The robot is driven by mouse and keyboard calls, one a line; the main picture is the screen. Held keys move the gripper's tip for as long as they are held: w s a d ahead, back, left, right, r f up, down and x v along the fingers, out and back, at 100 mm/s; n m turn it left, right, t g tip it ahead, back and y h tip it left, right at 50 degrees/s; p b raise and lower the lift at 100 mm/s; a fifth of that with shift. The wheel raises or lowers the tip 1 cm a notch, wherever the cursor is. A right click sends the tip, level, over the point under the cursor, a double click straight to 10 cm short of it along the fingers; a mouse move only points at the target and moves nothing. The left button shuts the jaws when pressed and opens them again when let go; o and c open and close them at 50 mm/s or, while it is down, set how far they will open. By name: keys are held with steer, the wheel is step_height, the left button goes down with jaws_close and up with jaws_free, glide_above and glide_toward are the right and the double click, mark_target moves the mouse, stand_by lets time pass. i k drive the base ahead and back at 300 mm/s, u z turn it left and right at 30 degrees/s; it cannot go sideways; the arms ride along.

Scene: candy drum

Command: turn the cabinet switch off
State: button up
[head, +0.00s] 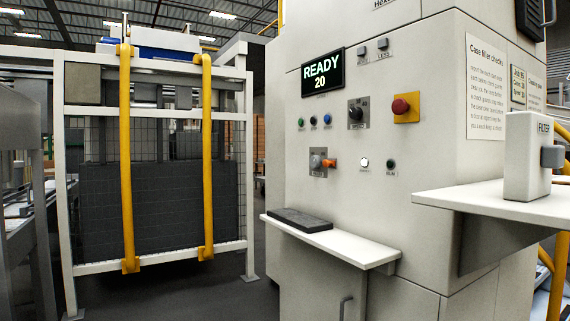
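The pale grey cabinet (300,210) fills the middle and right of the head view. On its front is a rotary switch with an orange handle (329,163) on a grey plate (318,172). The handle lies about level and points to the right. The lettering around it is too small to read, so I cannot tell its marked position. A lit display (322,72) above reads "READY 20". My gripper is not in view.
Nearby are a black knob (355,112), a red mushroom button (400,106) on a yellow plate, and several small buttons. A white shelf (350,250) with a dark pad (301,220) juts out below. Another shelf (480,197) at right holds a "FILTER" box (525,165). Floor at left is clear.

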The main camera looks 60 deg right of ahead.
mark_target(315, 162)
steer(key=z, duration=0.6)
steer(key=i, duration=1.1)
steer(key=z, duration=1)
